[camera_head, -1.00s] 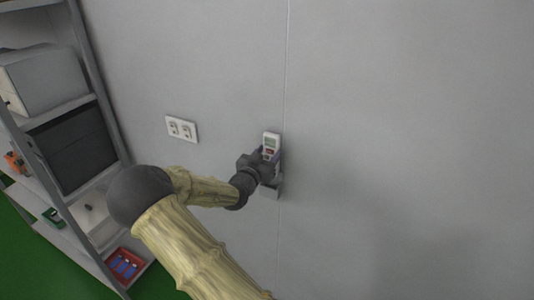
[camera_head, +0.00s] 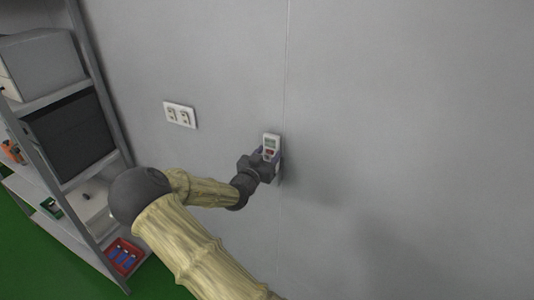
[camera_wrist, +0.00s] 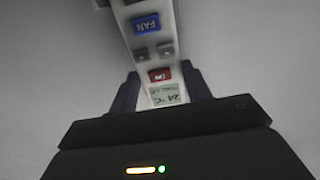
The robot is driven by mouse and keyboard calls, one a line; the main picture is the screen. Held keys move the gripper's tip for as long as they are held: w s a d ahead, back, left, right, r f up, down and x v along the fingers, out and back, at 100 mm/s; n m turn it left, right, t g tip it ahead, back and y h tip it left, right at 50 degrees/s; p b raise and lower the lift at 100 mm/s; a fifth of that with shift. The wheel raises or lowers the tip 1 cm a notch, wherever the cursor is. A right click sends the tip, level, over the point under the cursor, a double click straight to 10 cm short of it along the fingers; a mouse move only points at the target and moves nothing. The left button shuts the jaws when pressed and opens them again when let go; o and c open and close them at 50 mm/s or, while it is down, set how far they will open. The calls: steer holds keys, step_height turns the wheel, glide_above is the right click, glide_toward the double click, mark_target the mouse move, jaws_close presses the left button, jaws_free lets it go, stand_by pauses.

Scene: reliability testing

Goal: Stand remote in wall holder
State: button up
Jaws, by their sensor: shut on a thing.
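A white remote (camera_head: 271,142) with a small grey screen and a red button is upright close to the wall in the head view. My gripper (camera_head: 270,159) is shut on its lower part as seen there. In the wrist view the remote (camera_wrist: 152,45) appears upside down, with a blue FAN button, grey buttons, a red ON button and a screen reading 24 °C. My dark fingers (camera_wrist: 160,92) are on both sides of it, near the screen. I cannot make out the wall holder now; the gripper may hide it.
A white double socket (camera_head: 180,115) is on the grey wall (camera_head: 420,120) to the left. A metal shelf (camera_head: 105,75) with boxes and a red tray (camera_head: 136,260) of blue items stands at the far left. The wall to the right is bare.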

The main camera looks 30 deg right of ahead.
steer(key=shift+f+b, duration=0.95)
steer(key=shift+f, duration=0.3)
steer(key=o, duration=1.2)
steer(key=b+v, duration=0.4)
steer(key=v, duration=1.3)
steer(key=shift+s+a, duration=0.15)
steer(key=shift+s, duration=0.1)
steer(key=shift+f, duration=0.1)
